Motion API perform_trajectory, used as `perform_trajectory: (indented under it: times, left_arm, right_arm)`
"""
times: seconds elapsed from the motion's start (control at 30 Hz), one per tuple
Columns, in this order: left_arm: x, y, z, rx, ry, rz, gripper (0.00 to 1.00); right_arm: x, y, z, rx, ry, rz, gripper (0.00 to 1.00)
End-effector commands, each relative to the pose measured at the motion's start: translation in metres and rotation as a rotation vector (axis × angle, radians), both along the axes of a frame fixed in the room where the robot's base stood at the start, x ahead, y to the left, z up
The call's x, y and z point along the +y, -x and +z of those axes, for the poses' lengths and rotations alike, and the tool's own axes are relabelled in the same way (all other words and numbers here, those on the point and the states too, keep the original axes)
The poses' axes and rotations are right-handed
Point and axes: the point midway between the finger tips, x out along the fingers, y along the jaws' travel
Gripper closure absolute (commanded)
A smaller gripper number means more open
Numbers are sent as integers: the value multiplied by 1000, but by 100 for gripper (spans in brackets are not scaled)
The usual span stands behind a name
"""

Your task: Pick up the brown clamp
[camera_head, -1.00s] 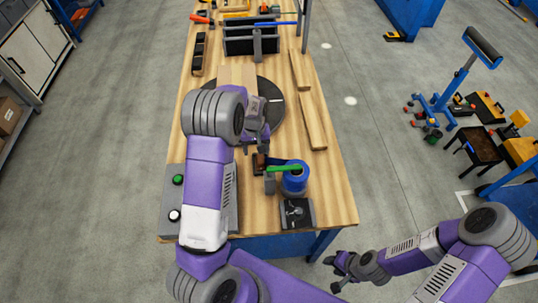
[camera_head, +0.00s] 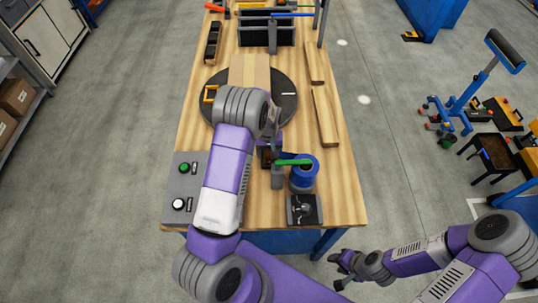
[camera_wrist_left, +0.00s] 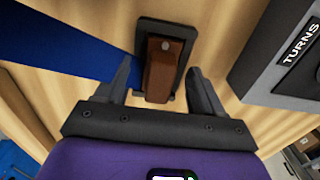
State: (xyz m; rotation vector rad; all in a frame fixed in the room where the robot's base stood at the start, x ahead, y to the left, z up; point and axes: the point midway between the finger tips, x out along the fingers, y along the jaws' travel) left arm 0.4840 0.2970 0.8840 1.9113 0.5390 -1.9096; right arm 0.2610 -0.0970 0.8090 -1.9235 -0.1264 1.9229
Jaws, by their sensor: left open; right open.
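The brown clamp (camera_wrist_left: 166,72) stands in a dark frame on the wooden table. In the left wrist view it is between the two open fingers of my left gripper (camera_wrist_left: 160,82), with a gap on both sides. In the head view the clamp (camera_head: 266,154) is small and partly hidden by my left gripper (camera_head: 270,147), which is over it near the blue roll. My right gripper (camera_head: 342,268) is open and empty, off the table's front right corner.
A blue roll (camera_head: 304,178) and a green-topped part (camera_head: 293,162) stand close right of the clamp. A grey button box (camera_head: 184,165) is to the left, a black device (camera_head: 304,209) in front. A round black turntable (camera_head: 285,98) with a board lies behind.

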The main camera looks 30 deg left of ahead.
Motion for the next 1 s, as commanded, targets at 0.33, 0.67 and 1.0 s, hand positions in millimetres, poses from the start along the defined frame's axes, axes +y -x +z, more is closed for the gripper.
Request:
perform_trajectory:
  times: [0.33, 0.67, 1.0]
  left_arm:
    - [0, 0, 0, 0, 0, 0, 69]
    - [0, 0, 1, 0, 0, 0, 94]
    - [0, -1, 44, -6, 0, -1, 94]
  right_arm:
    - [0, 0, 0, 0, 0, 0, 57]
    - [0, 0, 0, 0, 0, 0, 57]
    - [0, 0, 2, 0, 0, 0, 57]
